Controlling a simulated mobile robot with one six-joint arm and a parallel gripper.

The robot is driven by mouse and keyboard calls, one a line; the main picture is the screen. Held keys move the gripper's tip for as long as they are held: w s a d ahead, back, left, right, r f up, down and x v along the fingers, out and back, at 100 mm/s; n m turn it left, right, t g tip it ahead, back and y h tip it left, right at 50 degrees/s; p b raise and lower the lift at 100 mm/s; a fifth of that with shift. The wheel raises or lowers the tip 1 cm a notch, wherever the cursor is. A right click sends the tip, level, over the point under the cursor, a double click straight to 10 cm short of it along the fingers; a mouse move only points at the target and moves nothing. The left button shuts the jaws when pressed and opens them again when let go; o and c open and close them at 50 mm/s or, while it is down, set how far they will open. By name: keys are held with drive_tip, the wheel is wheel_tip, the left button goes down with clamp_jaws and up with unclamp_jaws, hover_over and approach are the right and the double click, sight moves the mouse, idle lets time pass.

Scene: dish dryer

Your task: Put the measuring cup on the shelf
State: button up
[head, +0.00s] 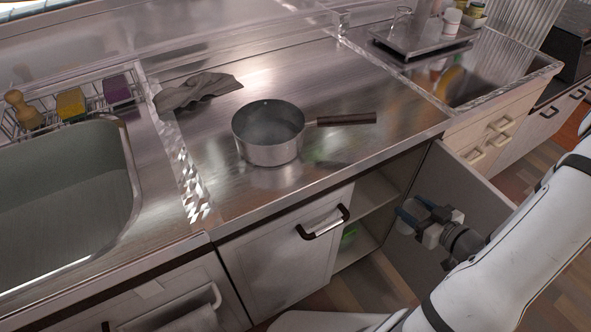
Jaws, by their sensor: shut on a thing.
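My gripper (436,224) is at the right, in front of the open cabinet, and is shut on a small bluish, partly see-through thing. I take this to be the measuring cup (409,213), though it is small and partly covered by the fingers. It is held up off any surface, in front of the inner side of the open door. The cabinet's shelf (372,192) shows as a pale board left of the gripper, below the counter. The shelf's left part is hidden by a closed cabinet front.
A steel pot (270,135) and a grey cloth (196,90) lie on the counter above. The open cabinet door (462,185) stands right of the opening. A sink (65,190) is at the left.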

drive_tip(key=w+a+b, duration=0.3)
drive_tip(key=w+a, duration=0.7)
drive_tip(key=w, duration=0.6)
drive_tip(key=shift+w+a+f+b, duration=0.15)
drive_tip(key=shift+f+b, duration=0.4)
drive_tip(key=shift+f, duration=0.6)
drive_tip(key=shift+w+a+f+b, duration=0.15)
drive_tip(key=shift+f+b, duration=0.45)
drive_tip(key=shift+f, duration=0.6)
drive_tip(key=shift+w+a+f+b, duration=0.15)
drive_tip(key=shift+f+b, duration=0.4)
drive_tip(key=shift+f, duration=0.6)
drive_tip(key=shift+f, duration=0.1)
drive_tip(key=o, duration=1.1)
drive_tip(key=shift+s, duration=0.1)
drive_tip(key=shift+c, duration=0.2)
